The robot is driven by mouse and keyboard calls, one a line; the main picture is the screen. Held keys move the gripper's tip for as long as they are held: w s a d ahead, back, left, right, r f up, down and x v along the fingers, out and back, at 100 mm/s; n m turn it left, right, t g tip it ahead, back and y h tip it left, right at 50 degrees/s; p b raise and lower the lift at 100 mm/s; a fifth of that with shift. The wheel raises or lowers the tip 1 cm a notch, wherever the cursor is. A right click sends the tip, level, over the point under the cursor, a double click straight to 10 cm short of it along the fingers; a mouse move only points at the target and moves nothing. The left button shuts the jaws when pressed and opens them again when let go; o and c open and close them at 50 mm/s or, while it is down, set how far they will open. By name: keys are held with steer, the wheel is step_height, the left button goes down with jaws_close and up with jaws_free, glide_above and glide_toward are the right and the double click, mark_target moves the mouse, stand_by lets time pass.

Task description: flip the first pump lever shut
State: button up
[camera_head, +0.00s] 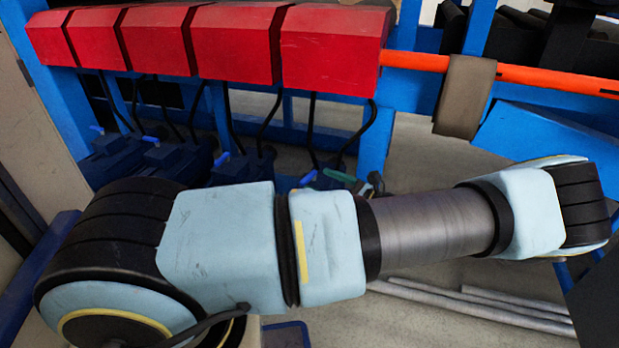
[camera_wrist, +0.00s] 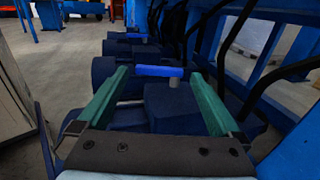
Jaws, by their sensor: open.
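My gripper (camera_wrist: 159,77) is open, with its two green fingers spread wide in the wrist view. A bright blue pump lever (camera_wrist: 158,71) lies crosswise between the fingertips, with space on the left and little space on the right; I cannot tell if a finger touches it. The lever sits on a grey stem above a dark blue pump body (camera_wrist: 180,110). In the head view a blue lever (camera_head: 308,178) shows just left of a green finger of my gripper (camera_head: 339,175); my arm hides much of the pump there.
More pumps with blue levers (camera_head: 222,160) stand in a row to the left under red boxes (camera_head: 235,45). Black hoses (camera_head: 358,135) hang from the boxes beside the pumps. An orange bar (camera_head: 560,78) and blue frame posts (camera_head: 376,140) stand at right. Grey pipes (camera_head: 480,305) lie on the floor.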

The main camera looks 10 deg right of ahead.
mark_target(311, 177)
steer(key=shift+x, duration=2.5)
steer(key=c, duration=1.1)
steer(key=n+g+y+b, duration=0.1)
steer(key=n+g+y, duration=0.1)
steer(key=shift+s+d+f+g+b, duration=0.1)
steer(key=shift+d+f+g+b, duration=0.1)
steer(key=shift+g+b, duration=0.2)
steer(key=shift+s+d+r+n+g+y, duration=0.2)
steer(key=shift+n+g+y, duration=0.2)
steer(key=shift+n+g, duration=0.25)
steer(key=o, duration=1.1)
steer(key=shift+a, duration=0.1)
